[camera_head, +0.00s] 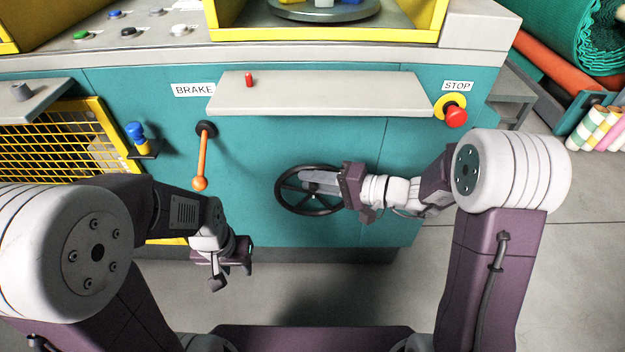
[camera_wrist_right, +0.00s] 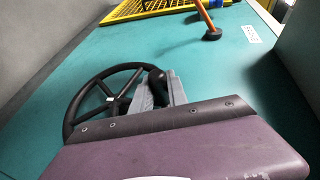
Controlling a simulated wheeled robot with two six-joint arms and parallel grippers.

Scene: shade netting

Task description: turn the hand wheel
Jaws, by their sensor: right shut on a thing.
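The black spoked hand wheel (camera_head: 290,200) is on the teal front panel, below the grey shelf. My right gripper (camera_head: 318,185) reaches in from the right and is shut at the wheel's upper right part. In the right wrist view the wheel (camera_wrist_right: 72,108) shows at left, and the grey fingers of my right gripper (camera_wrist_right: 158,90) are around a dark knob or handle on its rim. My left gripper (camera_head: 232,275) hangs empty in front of the panel at lower left, apart from the wheel; its fingers are too small to read.
An orange brake lever (camera_head: 202,160) hangs left of the wheel. The grey shelf (camera_head: 320,93) juts out above the wheel, with a small red peg (camera_head: 249,79) on it. A red stop button (camera_head: 456,116) is at upper right. A yellow mesh guard (camera_head: 60,135) is at left.

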